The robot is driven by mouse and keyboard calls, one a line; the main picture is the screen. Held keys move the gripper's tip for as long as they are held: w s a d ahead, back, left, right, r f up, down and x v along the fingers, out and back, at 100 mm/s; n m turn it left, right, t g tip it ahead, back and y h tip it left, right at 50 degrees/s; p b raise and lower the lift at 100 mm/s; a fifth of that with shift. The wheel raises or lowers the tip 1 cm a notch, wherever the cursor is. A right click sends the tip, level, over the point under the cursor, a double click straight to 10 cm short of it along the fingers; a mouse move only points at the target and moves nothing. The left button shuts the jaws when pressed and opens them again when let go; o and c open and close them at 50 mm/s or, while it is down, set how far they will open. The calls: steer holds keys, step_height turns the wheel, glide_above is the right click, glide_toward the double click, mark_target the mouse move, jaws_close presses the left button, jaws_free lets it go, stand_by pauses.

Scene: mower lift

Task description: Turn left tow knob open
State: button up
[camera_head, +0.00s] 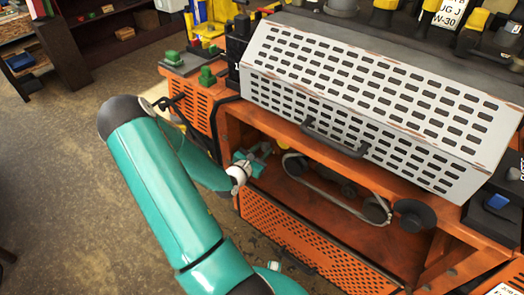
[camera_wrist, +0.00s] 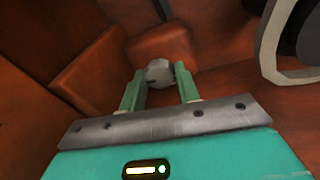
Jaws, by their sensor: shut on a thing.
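The left tow knob (camera_wrist: 159,72) is a small pale grey, faceted knob on an orange block inside the mower bay, seen in the wrist view. The two green fingers of my gripper (camera_wrist: 160,76) stand on either side of it, shut on it. In the head view my gripper (camera_head: 262,150) reaches through the opening on the left side of the orange mower (camera_head: 272,222). The knob cannot be made out there, and my gripper and the bay wall hide that spot.
A grey belt runs around dark pulleys (camera_head: 376,208) right of my gripper; part of it shows close by in the wrist view (camera_wrist: 270,45). A white perforated cover (camera_head: 375,105) with a dark handle (camera_head: 335,140) overhangs the opening. Orange walls (camera_wrist: 100,70) crowd the left.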

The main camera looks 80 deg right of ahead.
stand_by(0.4)
steer(key=o, duration=1)
steer(key=shift+d, duration=0.1)
steer(key=v, duration=1.4)
steer(key=shift+r, duration=0.1)
